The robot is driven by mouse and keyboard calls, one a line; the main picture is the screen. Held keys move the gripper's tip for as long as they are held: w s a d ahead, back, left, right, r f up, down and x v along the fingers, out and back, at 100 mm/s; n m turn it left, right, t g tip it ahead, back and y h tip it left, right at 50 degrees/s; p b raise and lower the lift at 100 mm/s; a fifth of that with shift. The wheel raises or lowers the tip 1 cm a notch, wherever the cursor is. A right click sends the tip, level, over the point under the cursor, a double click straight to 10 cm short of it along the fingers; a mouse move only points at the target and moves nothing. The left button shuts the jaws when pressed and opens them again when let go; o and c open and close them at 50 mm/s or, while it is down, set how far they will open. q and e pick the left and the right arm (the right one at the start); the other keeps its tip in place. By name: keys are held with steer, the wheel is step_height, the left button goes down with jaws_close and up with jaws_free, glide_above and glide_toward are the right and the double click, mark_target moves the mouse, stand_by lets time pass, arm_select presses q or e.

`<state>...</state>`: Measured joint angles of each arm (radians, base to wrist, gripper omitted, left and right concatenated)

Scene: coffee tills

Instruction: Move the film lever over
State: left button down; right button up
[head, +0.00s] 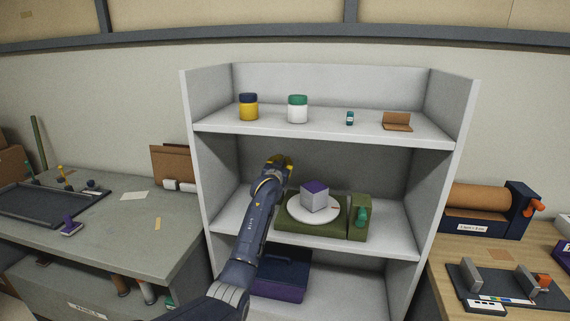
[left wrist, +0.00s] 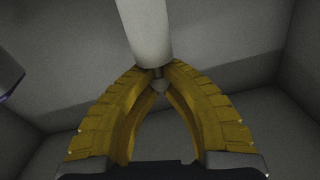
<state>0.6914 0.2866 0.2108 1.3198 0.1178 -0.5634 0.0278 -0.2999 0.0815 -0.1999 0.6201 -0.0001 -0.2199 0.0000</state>
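A green machine (head: 292,226) stands on the middle shelf. It has a round white plate (head: 297,214) with a grey cube with a purple top (head: 317,196) on it. A teal knob or handle (head: 362,214) sits on its green right-hand block. No part clearly shows as the film lever in the head view. My left gripper (head: 279,161) is behind the machine's left side, near the shelf's back. In the left wrist view its yellow fingers (left wrist: 158,68) converge at the tips, at the end of a pale cylinder (left wrist: 146,30). No clear grip on it shows. My right gripper is out of view.
The upper shelf (head: 310,128) is close above my left gripper, and side walls bound the bay. Jars (head: 297,110) stand on it. A purple box (head: 281,277) sits below. Work tables (head: 120,215) flank the shelf unit, the right one with a brown roll (head: 478,197).

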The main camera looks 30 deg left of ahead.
arm_select(q)
steer(key=shift+a+f, duration=0.1)
stand_by(0.3)
steer(key=shift+s+a, duration=0.2)
steer(key=shift+a, duration=0.25)
steer(key=shift+s+a, duration=0.2)
steer(key=shift+a, duration=0.25)
